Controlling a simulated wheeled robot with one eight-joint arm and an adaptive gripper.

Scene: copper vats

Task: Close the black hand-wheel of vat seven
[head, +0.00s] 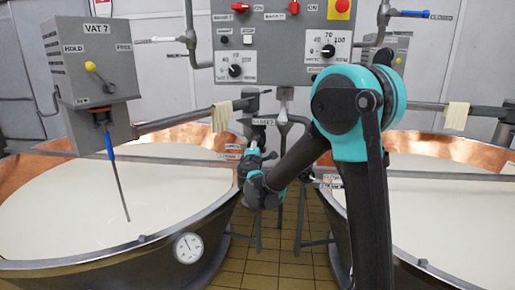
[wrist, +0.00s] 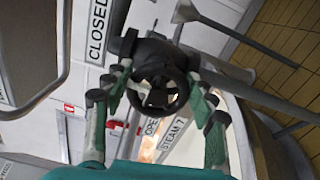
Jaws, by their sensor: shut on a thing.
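The black hand-wheel (wrist: 160,92) shows in the wrist view in front of a pipe, with labels reading CLOSED, OPEN and STEAM 7 around it. My gripper (wrist: 158,82) has one finger on each side of the wheel and is shut on its rim. In the head view my gripper (head: 250,160) is between the two vats, below the control panel, and hides the wheel. Vat seven (head: 188,222) is the left copper vat, with white liquid inside and a round dial on its front. A grey box labelled VAT 7 (head: 97,70) hangs over it.
A second vat (head: 430,270) stands at the right, close to my arm. The grey control panel (head: 275,45) is above, with pipes below it. Cloths (head: 222,116) hang on the bars. Tiled floor (head: 270,265) shows between the vats, with thin stand legs on it.

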